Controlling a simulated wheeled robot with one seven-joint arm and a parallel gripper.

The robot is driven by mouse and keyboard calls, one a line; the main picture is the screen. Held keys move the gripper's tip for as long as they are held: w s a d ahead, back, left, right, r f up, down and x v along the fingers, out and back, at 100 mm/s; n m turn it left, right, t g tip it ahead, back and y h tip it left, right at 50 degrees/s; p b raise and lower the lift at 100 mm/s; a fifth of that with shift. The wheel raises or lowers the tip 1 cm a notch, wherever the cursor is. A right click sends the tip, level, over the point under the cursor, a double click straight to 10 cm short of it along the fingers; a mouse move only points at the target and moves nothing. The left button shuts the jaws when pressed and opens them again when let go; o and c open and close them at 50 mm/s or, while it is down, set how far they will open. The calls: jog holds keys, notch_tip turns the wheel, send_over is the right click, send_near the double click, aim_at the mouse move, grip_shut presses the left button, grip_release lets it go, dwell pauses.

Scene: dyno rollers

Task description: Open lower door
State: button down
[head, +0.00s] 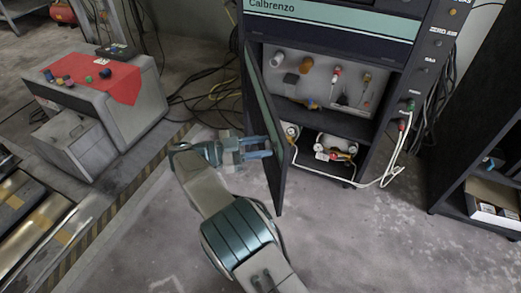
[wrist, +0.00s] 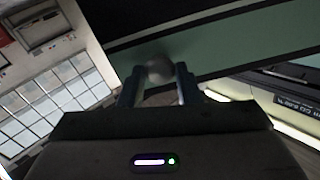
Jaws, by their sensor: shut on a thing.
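The lower door (head: 266,125) of the dark Calbrenzo cabinet (head: 330,22) stands swung open to the left, seen nearly edge-on in the head view.
A grey cabinet with a red cloth (head: 105,84) stands at the left, with cables on the floor behind it. White hoses (head: 385,172) hang at the cabinet's right side. A dark shelf (head: 465,120) stands at the far right. The floor (head: 350,240) in front is clear.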

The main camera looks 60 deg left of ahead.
jog(key=shift+s+a, duration=0.1)
jog(key=shift+s, duration=0.1)
jog(key=c, duration=1.1)
grip_release()
jog(key=shift+s, duration=0.1)
jog(key=shift+o, duration=0.2)
